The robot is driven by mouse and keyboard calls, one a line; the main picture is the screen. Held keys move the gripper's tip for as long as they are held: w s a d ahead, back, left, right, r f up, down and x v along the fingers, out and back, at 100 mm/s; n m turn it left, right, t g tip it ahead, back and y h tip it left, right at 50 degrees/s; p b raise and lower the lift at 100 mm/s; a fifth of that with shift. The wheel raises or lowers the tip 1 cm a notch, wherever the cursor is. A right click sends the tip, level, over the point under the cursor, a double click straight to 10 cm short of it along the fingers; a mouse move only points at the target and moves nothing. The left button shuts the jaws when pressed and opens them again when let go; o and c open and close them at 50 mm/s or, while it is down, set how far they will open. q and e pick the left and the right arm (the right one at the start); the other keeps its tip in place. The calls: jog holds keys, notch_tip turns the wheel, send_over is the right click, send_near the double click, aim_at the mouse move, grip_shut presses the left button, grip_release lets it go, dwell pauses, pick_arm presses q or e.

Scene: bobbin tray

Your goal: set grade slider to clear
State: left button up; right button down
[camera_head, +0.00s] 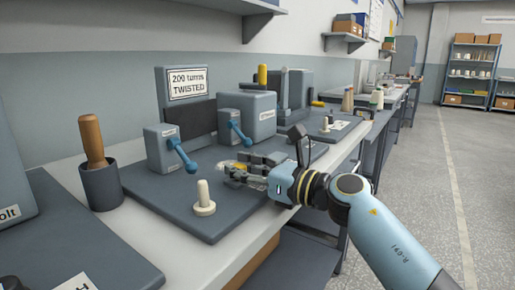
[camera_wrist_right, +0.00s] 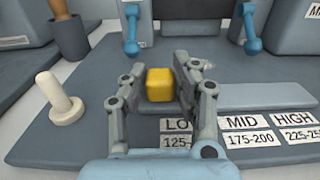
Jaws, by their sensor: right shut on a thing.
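The yellow slider knob (camera_wrist_right: 159,84) sits between the two fingers of my right gripper (camera_wrist_right: 162,88) in the right wrist view, at the left end of the labelled row. My right gripper (camera_head: 238,172) reaches in low over the grey board (camera_head: 130,178) and is shut on the knob. Below it are the labels LOW (camera_wrist_right: 177,132), partly hidden by a finger, MID (camera_wrist_right: 248,130) and HIGH (camera_wrist_right: 296,127). A raised grey strip (camera_wrist_right: 266,95) lies right of the gripper. No label reading "clear" is visible. My left gripper is out of view.
Two blue levers (camera_head: 183,155) (camera_head: 236,128) stand on grey boxes behind the gripper. A cream peg (camera_head: 204,198) stands at the board's front, and a wooden handle (camera_head: 92,142) in a dark cup at left. A sign (camera_head: 187,83) reads "200 turns TWISTED".

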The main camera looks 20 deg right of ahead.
jog(key=shift+s+a, duration=0.35)
jog(key=shift+a, duration=0.05)
jog(key=c, duration=1)
grip_release()
jog(key=v, duration=1.2)
jog(key=shift+d, duration=0.1)
